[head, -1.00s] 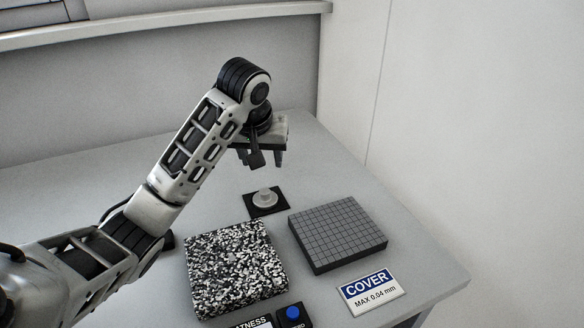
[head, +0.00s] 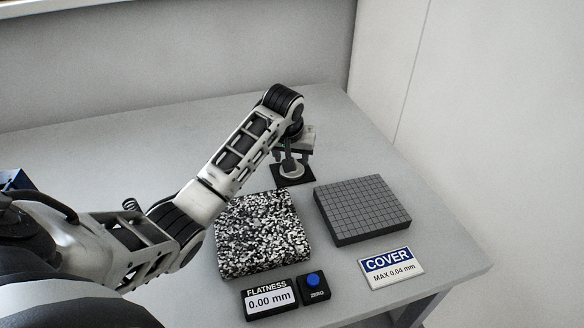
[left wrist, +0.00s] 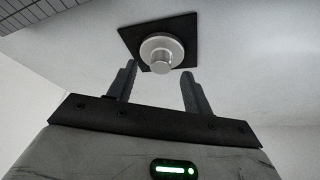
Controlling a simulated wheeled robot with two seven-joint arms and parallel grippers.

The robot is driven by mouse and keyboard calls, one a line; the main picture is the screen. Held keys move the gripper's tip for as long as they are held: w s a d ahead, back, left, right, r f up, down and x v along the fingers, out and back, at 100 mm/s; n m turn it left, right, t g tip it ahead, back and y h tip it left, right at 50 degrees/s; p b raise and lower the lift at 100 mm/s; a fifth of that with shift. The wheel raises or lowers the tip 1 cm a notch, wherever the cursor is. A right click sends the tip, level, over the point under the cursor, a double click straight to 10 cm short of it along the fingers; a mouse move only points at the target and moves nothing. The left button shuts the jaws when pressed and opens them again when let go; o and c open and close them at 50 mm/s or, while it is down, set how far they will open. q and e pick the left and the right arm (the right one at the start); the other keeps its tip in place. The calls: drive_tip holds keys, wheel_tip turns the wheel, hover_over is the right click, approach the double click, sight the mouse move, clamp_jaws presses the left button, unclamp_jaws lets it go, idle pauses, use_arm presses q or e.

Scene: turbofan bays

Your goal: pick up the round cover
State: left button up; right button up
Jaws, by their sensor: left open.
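The round cover (left wrist: 161,50) is a pale metal disc with a raised knob. It sits on a small black square pad (left wrist: 129,34) on the table. In the head view the cover (head: 289,168) is partly hidden by my gripper. My left gripper (head: 293,160) is just above the cover with its fingers pointing down. In the left wrist view the gripper (left wrist: 158,88) is open, and the knob lies beyond the gap between the two fingers. I see no contact with the cover. My right gripper is not in view.
A speckled black-and-white block (head: 262,236) and a dark grid-topped block (head: 362,208) lie in front. A COVER sign (head: 391,268), a flatness readout (head: 269,300) showing 0.00 mm and a blue ZERO button (head: 313,280) are near the front edge. The table's back left is clear.

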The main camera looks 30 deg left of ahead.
use_arm(q)
drive_tip(key=shift+x, duration=1.3)
clamp_jaws()
drive_tip(key=shift+r, duration=0.15)
drive_tip(key=shift+r, duration=0.2)
wheel_tip(320, 180, up, 2)
drive_tip(key=shift+w+r, duration=0.1)
drive_tip(key=shift+r, duration=0.05)
drive_tip(key=s+d+r, duration=0.3)
drive_tip(key=s+r, duration=0.2)
drive_tip(key=s, duration=0.1)
drive_tip(key=s+d+r, duration=0.2)
drive_tip(key=s+r, duration=0.3)
drive_tip(key=s, duration=0.2)
drive_tip(key=shift+d, duration=0.4)
